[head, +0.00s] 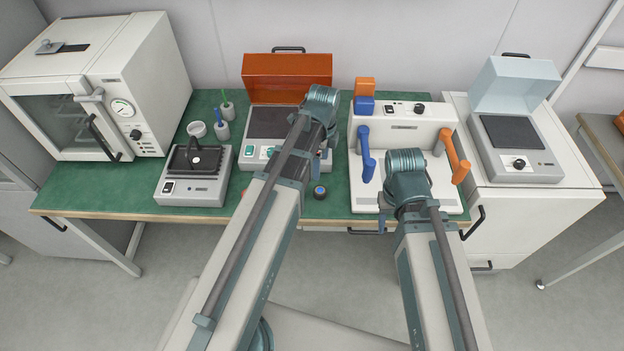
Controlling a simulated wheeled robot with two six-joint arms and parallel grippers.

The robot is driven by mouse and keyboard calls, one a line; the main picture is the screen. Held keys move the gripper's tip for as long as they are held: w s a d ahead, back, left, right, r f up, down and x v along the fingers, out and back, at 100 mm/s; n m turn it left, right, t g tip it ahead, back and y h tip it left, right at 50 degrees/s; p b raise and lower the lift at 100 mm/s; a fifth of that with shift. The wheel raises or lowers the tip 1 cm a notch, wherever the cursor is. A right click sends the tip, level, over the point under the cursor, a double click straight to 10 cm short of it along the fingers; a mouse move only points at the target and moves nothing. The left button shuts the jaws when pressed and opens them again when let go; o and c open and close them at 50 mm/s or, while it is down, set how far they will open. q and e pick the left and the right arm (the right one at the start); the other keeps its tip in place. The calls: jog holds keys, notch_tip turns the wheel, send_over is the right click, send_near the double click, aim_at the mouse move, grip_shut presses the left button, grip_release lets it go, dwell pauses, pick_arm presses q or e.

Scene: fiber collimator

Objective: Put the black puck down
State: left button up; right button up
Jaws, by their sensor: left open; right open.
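A small dark round piece, which looks like the black puck (320,191), rests on the green bench top near its front edge. A blue spot shows on its top. My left gripper (322,168) is open and points down just above and behind the puck, apart from it as far as I can see. Its fingertips are partly hidden by my own arm. My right gripper (385,212) is open in front of the white two-handled machine (408,140). My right wrist covers most of its fingers, and I see nothing held in it.
A device with a raised orange lid (287,66) stands behind my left arm. A small black-topped device (196,190), cups and an oven (100,85) stand left. A device with a pale raised lid (517,84) stands right on a white cabinet. Bare green bench (95,190) shows at front left.

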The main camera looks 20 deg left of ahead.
pick_arm(q)
jog(key=b, duration=0.9)
send_over(320, 190)
notch_tip(320, 190, down, 9)
jog(key=shift+r, duration=0.15)
jog(key=shift+d, duration=0.1)
notch_tip(320, 190, down, 5)
jog(key=b, duration=0.5)
jog(key=shift+f, duration=0.2)
jog(key=shift+r, duration=0.15)
jog(key=shift+c, duration=0.2)
grip_shut()
